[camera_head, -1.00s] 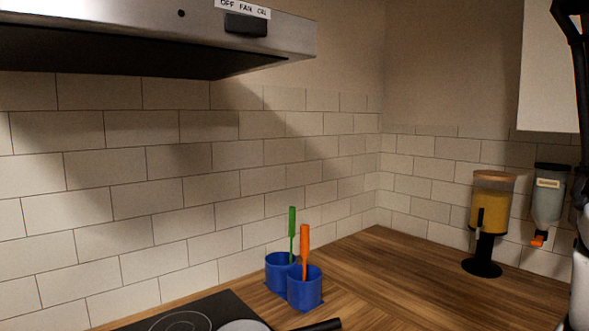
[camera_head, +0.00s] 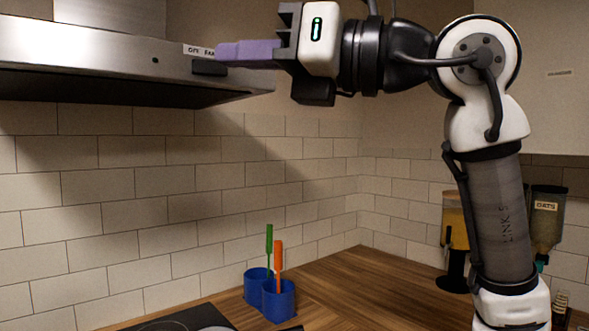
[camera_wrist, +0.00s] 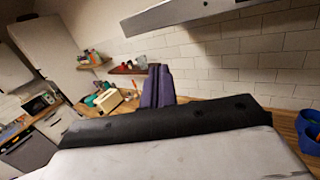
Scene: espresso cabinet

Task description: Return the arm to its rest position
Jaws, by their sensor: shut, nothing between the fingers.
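My gripper (camera_head: 219,51) is raised high in the head view, pointing left, with its purple fingers together and nothing between them. The fingertips are in front of the range hood's right end in the picture; I cannot tell how far apart they are in depth. In the wrist view the purple fingers (camera_wrist: 157,77) stand side by side, closed, above the dark gripper body. My arm reaches up from the lower right and bends left at the top.
The range hood (camera_head: 120,75) hangs at upper left. Blue holders (camera_head: 279,301) with a green and an orange utensil stand on the wooden counter (camera_head: 345,275) by the hob. Dispensers (camera_head: 546,222) are behind my arm. The wrist view shows wall shelves (camera_wrist: 128,70) and a toaster (camera_wrist: 104,101).

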